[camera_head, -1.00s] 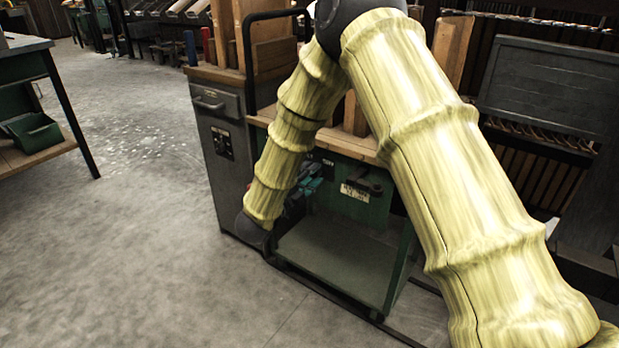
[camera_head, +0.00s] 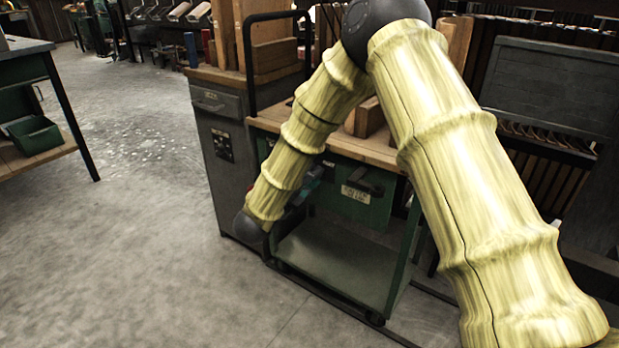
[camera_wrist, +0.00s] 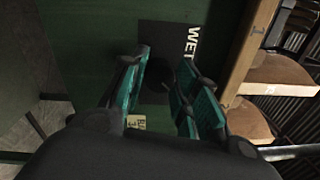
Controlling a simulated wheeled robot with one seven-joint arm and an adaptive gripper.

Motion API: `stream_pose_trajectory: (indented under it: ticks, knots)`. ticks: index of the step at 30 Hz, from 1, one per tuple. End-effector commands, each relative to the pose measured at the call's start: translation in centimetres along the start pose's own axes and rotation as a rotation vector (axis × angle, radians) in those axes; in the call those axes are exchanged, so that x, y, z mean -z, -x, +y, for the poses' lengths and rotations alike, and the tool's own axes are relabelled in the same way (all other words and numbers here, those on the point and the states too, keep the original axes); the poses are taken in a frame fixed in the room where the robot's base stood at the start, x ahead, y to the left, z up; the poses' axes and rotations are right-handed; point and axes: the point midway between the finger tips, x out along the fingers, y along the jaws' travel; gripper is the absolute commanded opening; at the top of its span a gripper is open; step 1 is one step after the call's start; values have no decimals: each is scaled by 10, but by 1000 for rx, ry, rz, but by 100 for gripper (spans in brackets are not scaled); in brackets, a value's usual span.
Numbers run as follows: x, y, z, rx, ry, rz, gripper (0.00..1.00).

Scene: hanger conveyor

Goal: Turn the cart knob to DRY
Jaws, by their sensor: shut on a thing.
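The green cart (camera_head: 345,262) with a wooden top stands in front of my arm in the head view. In the wrist view, its green panel carries a black plate (camera_wrist: 172,35) marked WET; I cannot see a DRY mark there. My gripper (camera_wrist: 167,76), with teal finger pads, is shut on the knob. In the head view my gripper (camera_head: 309,181) is mostly hidden behind my forearm, and the knob is hidden. The way the knob points is too dark to tell.
A grey cabinet (camera_head: 222,150) with a drawer stands left of the cart. A cream label (camera_head: 355,194) and dark handle are on the cart's front. Wooden blocks (camera_head: 370,117) stand on its top. A bench (camera_head: 30,100) is far left, with clear floor between.

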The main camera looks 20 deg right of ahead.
Motion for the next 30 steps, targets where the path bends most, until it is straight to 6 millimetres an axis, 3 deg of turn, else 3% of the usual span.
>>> stream_pose_trajectory:
  ticks: [5, 6, 9, 20, 26, 30]
  knots:
    - [0, 1, 1, -2, 1, 0, 7]
    - [0, 1, 1, -2, 1, 0, 38]
    - [0, 0, 1, -2, 1, 0, 52]
    - [0, 2, 0, -1, 1, 0, 52]
    - [0, 24, 1, -2, 1, -1, 52]
    - [0, 50, 1, -2, 2, -2, 52]
